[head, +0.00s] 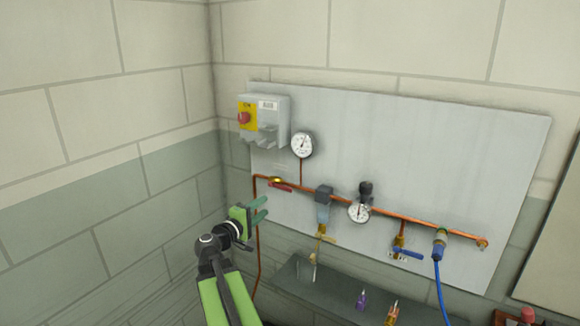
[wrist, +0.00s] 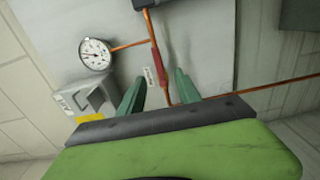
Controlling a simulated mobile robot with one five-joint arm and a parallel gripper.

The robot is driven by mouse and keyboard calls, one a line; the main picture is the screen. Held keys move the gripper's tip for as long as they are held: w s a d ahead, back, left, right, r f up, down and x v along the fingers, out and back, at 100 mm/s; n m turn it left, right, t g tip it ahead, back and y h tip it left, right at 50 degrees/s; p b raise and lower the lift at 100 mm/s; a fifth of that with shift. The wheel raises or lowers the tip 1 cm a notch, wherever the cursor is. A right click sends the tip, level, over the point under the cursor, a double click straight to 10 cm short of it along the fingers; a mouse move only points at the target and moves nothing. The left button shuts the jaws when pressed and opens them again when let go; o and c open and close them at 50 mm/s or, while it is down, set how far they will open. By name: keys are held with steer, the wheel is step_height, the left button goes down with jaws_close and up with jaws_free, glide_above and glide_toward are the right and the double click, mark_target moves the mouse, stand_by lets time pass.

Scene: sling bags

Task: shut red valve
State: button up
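The red valve has a red lever (head: 281,187) on a brass body (head: 277,180), on the copper pipe at the left of the grey panel. The lever lies about along the pipe. In the wrist view, the red lever (wrist: 156,62) shows beyond my fingertips, roughly between them, with a small white label (wrist: 149,76) beside it. My gripper (head: 262,208) is green, open and empty, and appears just below and left of the valve in the head view. In the wrist view, my gripper (wrist: 157,84) has its two fingers spread apart, with no visible contact with the lever.
A grey switch box (head: 268,120) with a red knob and a round gauge (head: 302,145) sit above the valve. To the right are a filter unit (head: 323,205), another gauge (head: 359,211) and a blue-handled valve (head: 407,253). A dark shelf (head: 335,292) juts out below.

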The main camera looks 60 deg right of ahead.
mark_target(286, 188)
steer(key=d, duration=1.7)
steer(key=shift+s+d+r, duration=0.1)
steer(key=shift+d+r, duration=0.1)
steer(key=shift+d, duration=0.15)
jaws_close()
stand_by(0.5)
